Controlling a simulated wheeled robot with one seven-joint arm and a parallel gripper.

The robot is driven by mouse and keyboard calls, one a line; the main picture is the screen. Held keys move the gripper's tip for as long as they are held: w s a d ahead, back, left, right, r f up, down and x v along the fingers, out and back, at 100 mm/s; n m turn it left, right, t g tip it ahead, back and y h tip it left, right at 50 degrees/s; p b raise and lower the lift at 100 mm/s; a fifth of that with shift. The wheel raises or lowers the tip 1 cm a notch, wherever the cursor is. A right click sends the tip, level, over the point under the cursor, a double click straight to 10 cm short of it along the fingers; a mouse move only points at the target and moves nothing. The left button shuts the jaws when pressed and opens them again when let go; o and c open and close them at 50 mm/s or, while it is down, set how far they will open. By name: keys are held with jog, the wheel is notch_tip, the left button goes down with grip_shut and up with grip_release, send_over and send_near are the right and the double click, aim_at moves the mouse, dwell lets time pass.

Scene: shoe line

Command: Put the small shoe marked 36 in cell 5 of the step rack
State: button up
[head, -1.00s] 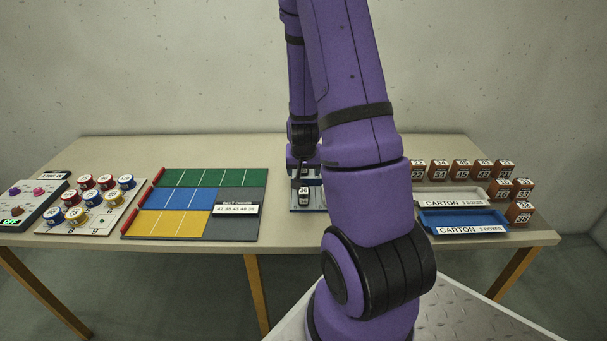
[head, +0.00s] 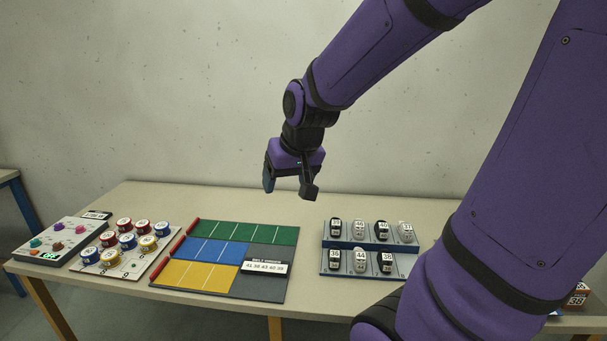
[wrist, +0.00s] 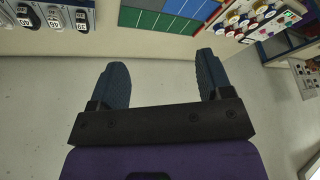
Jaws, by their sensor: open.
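The blue step rack (head: 330,243) stands right of the sorting mat in the head view, with shoes on both steps. A small dark shoe (head: 334,264) at the front step's left end has a label that looks like 36. Beside it are a pale shoe marked 44 (head: 360,261) and a dark shoe marked 38 (head: 385,263). The rack's cell numbers are not readable, and my arm is close to its right end. My gripper (head: 288,189) is open and empty, above and left of the rack.
The green, blue and yellow mat (head: 243,232) lies left of the rack, with a number card on it. Farther left are a board of coloured round tins (head: 125,241) and a control box (head: 56,239). My arm hides most of the table's right side, where a brown box (head: 577,297) shows.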

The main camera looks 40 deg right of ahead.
jog(key=s+a+r+n, duration=0.1)
jog(key=s+a+r, duration=0.2)
jog(key=s, duration=0.3)
jog(key=s+a+r+n, duration=0.2)
jog(key=s+a+r, duration=0.2)
jog(key=s, duration=0.2)
jog(key=shift+s+r+n+y, duration=0.3)
dwell(0.5)
